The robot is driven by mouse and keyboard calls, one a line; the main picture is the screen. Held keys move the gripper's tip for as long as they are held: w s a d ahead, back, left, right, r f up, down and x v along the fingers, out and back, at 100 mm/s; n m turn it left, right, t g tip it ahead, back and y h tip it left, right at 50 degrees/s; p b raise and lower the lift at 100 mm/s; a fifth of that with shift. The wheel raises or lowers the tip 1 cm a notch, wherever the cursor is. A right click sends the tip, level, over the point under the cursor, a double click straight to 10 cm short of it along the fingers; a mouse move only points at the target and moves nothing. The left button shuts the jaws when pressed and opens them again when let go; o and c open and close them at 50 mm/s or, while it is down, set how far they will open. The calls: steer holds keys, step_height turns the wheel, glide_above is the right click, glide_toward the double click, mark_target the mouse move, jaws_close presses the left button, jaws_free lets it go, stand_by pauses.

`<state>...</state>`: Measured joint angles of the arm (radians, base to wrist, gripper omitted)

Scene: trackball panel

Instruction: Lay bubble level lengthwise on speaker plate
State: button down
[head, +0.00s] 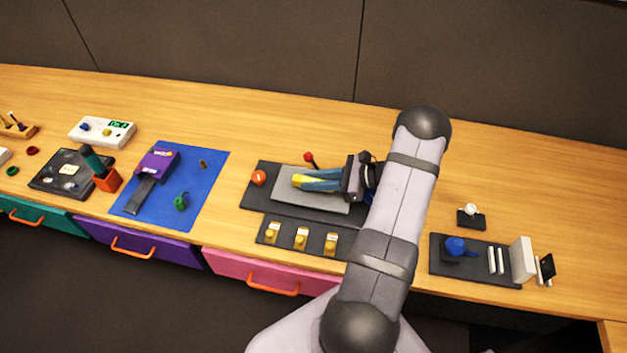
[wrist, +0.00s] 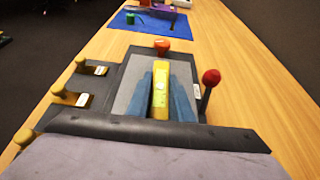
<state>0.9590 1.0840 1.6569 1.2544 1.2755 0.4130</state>
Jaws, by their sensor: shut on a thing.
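The yellow bubble level (wrist: 160,88) is between the two blue fingers of my gripper (wrist: 162,95), which is shut on it. In the head view the level's yellow end (head: 298,181) pokes out left of my gripper (head: 318,181). The grey speaker plate (wrist: 128,82) lies beneath and shows on both sides of the fingers; it is also in the head view (head: 318,202). The level points along the plate's long direction, over its middle. I cannot tell whether it touches the plate. My wrist hides the plate's right end in the head view.
The dark panel (head: 257,198) bears an orange ball (head: 258,177) at the plate's left and a red-knobbed stick (head: 309,157) behind it. Several yellow switches (head: 301,238) stand in front. A blue mat (head: 205,180) lies left. Wood behind the panel is clear.

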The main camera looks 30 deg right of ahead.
steer(key=c, duration=1.5)
jaws_free()
steer(key=b+v, duration=0.2)
steer(key=v, duration=0.4)
steer(key=shift+d+f, duration=0.1)
steer(key=shift+s+d+r+b, duration=0.3)
steer(key=shift+s+d+r, duration=0.05)
steer(key=shift+s, duration=0.1)
